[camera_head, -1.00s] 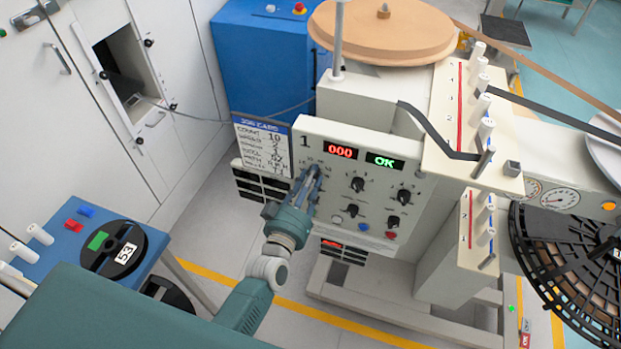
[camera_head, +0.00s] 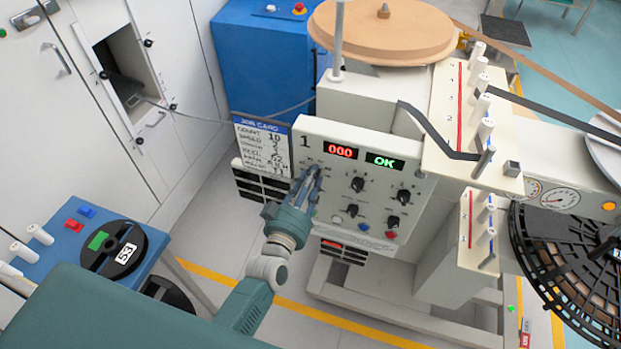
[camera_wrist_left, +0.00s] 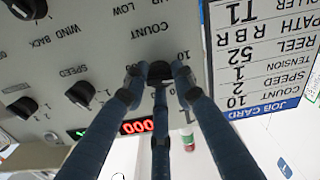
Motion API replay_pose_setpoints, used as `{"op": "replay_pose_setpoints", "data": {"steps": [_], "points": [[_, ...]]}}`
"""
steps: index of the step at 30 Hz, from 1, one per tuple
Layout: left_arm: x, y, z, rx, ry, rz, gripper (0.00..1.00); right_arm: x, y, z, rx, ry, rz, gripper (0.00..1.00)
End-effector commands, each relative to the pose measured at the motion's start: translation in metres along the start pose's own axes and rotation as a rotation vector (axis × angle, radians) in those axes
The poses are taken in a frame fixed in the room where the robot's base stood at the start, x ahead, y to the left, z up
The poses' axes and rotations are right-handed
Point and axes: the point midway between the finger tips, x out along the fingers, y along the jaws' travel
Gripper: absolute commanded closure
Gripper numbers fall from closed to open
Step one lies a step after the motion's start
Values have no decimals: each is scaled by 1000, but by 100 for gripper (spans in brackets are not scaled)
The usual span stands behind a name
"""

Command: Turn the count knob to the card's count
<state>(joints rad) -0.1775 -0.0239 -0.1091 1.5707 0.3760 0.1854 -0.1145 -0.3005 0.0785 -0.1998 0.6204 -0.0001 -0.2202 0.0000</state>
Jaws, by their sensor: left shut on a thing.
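The control panel (camera_head: 330,205) of station 1 carries a red display (camera_head: 341,152) reading 000 and a green display (camera_head: 384,160) reading OK. The job card (camera_head: 262,146) hangs at the panel's left side. In the left wrist view the job card (camera_wrist_left: 262,50), upside down, reads count 10, speed 2, tension 1. My left gripper (camera_head: 314,172) is at the panel's upper left. In the left wrist view its fingers (camera_wrist_left: 158,82) are closed around the dark count knob (camera_wrist_left: 160,70), which they mostly hide. The knob's pointer cannot be made out. My right gripper is not in view.
Several other black knobs (camera_head: 358,184) and a blue and a red button (camera_head: 391,236) sit right of my gripper. A tape path runs over posts at the right, beside a large black reel (camera_head: 570,260). A blue table (camera_head: 60,245) with a black reel stands at left.

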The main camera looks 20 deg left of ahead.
Motion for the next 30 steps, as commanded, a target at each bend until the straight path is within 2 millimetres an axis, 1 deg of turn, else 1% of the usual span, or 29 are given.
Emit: {"op": "replay_pose_setpoints", "data": {"steps": [1, 4, 5, 6, 7, 14, 16, 19, 23, 30], "points": [[3, 1, -10, 0, 22, 1, 100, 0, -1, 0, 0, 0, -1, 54], [3, 1, -10, 0, 22, 1, 100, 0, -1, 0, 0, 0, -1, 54], [3, 1, -10, 0, 22, 1, 70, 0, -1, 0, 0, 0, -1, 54], [3, 1, -10, 0, 21, 1, 62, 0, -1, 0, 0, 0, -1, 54], [3, 0, -10, 0, 21, 0, 56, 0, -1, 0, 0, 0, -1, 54], [1, 0, -5, 0, 11, 0, 55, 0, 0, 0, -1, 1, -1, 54], [0, 0, -4, 0, 9, 0, 55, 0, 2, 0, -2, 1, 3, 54], [-7, 0, -3, 0, 7, 0, 55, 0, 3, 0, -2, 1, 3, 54], [-28, 0, -2, 0, 7, -1, 55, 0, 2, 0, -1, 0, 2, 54], [-80, -1, -2, 2, 7, -1, 55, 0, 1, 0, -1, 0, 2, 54]]}}
